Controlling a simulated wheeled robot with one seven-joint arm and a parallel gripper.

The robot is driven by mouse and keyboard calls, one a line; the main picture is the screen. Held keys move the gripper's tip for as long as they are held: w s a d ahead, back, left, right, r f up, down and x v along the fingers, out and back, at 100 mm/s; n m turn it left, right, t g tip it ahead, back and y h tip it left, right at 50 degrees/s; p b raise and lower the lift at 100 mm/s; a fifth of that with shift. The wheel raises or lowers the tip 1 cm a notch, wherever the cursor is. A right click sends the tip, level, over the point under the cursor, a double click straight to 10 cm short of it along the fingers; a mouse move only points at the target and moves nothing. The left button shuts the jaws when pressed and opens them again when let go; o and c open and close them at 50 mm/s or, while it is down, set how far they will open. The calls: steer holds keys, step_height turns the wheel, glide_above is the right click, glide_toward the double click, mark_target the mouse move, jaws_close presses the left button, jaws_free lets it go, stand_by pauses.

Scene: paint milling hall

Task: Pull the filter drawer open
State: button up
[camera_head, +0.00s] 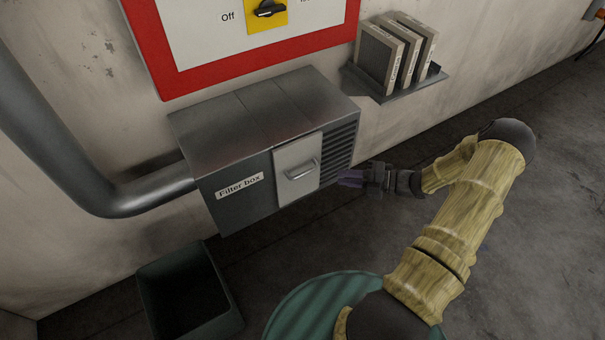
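A grey metal filter box (240,160), labelled "Filter box", is mounted on the wall. Its drawer (296,183) has a lighter grey front with a bar handle (301,170), and it looks flush with the box. My gripper (345,178) is just right of the drawer, by the lower end of the dark louvres (339,152). Its purple fingers point left toward the drawer front and appear apart from the handle. The fingers overlap in this view, so their gap does not show.
A thick pipe (90,170) enters the box from the left. A dark open bin (185,295) stands on the floor below. A shelf (410,88) with several filter panels (395,55) is at upper right. A red-framed switch panel (200,40) hangs above. Floor at right is clear.

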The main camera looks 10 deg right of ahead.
mark_target(302, 174)
steer(key=x, duration=1.3)
steer(key=shift+w+a+f, duration=0.1)
steer(key=shift+w+a, duration=0.05)
steer(key=shift+a, duration=0.2)
steer(key=shift+c, duration=0.4)
jaws_close()
